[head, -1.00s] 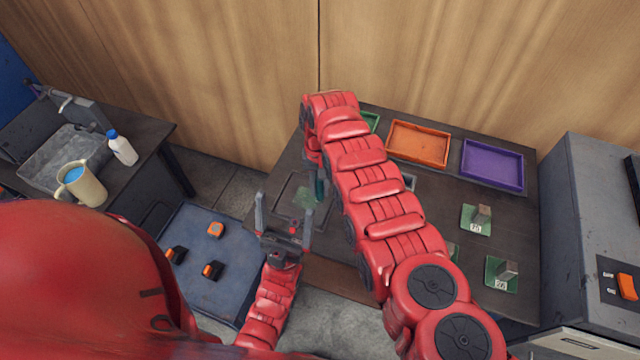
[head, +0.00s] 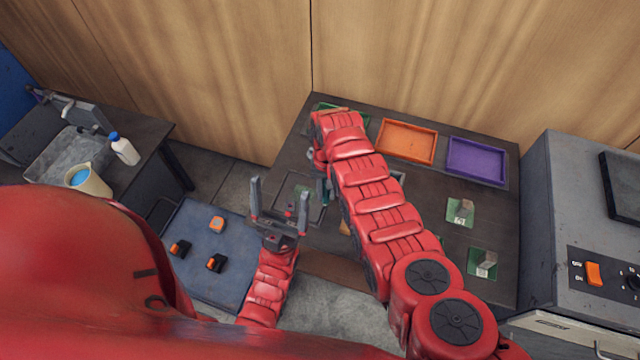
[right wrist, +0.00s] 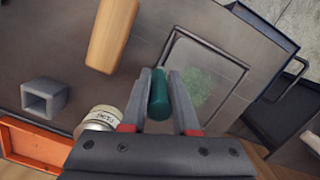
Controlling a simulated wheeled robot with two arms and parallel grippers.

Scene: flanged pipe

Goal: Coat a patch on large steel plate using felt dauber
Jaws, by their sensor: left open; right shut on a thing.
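The felt dauber, a dark green cylinder (right wrist: 159,95), is between the fingers of my right gripper (right wrist: 160,100), which is shut on it. In the head view the dauber (head: 322,188) shows only as a teal sliver beside my right arm. The large steel plate (right wrist: 225,65) lies on the dark table, with a mottled green patch (right wrist: 196,86) on its surface just right of the dauber in the wrist view. I cannot tell whether the dauber touches the plate. My left gripper (head: 279,200) is open and empty, in front of the plate in the head view.
Orange (head: 407,142) and purple (head: 476,161) trays line the back. Two green cards with blocks lie at right. A grey machine (head: 580,230) bounds the right.

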